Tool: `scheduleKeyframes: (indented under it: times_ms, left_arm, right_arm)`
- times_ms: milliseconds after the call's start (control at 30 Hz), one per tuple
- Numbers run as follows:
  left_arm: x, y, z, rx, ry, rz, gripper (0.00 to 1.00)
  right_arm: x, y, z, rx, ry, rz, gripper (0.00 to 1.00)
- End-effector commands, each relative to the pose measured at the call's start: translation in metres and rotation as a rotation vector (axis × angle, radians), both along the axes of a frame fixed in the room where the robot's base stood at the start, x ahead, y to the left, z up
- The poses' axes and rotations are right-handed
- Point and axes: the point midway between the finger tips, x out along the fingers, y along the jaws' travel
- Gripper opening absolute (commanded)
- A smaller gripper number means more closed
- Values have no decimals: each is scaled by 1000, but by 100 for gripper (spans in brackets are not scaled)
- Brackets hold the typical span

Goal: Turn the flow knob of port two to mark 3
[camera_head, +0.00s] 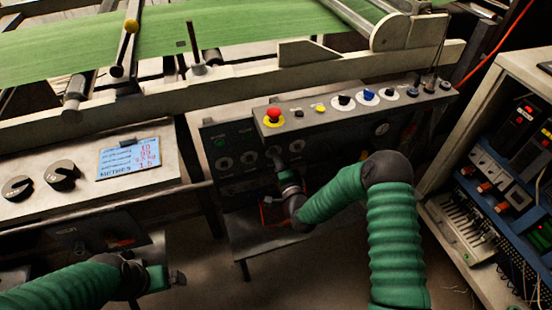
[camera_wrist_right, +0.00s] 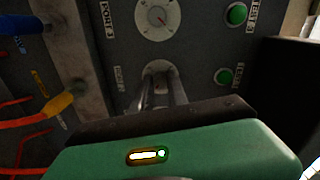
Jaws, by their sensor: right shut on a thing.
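The port panel (camera_head: 235,175) is a dark upright face with several round white dials. In the head view my right gripper (camera_head: 277,160) reaches the panel face. My left gripper (camera_head: 178,278) hangs low at the left, away from the panel; its jaw opening is unclear.
A red emergency button (camera_head: 273,116) and several other buttons line the ledge above the panel. Green test buttons (camera_wrist_right: 236,14) sit beside the dials. Blue and yellow plugs (camera_wrist_right: 58,103) with hoses are at the left of the wrist view. A cabinet (camera_head: 500,110) stands right.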

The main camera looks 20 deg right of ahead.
Motion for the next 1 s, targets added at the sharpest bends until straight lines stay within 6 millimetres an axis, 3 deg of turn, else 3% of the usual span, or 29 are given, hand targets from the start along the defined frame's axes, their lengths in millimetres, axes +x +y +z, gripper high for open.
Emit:
scheduleKeyframes:
  times_ms: [367, 400, 567, 867, 1000]
  left_arm:
    - [0, 0, 0, 0, 0, 0, 100]
    - [0, 0, 0, 0, 0, 0, 100]
    - [0, 0, 0, 0, 0, 0, 100]
    - [0, 0, 1, 0, 0, 0, 100]
    - [0, 0, 8, 0, 0, 0, 100]
  right_arm:
    - [-2, -2, -5, 4, 13, -4, 0]
    - [-2, -2, -5, 4, 13, -4, 22]
    - [-1, -1, -4, 4, 9, -3, 41]
    - [-2, -1, -1, 4, 4, -1, 41]
    - [-19, -1, 1, 3, 6, 0, 41]
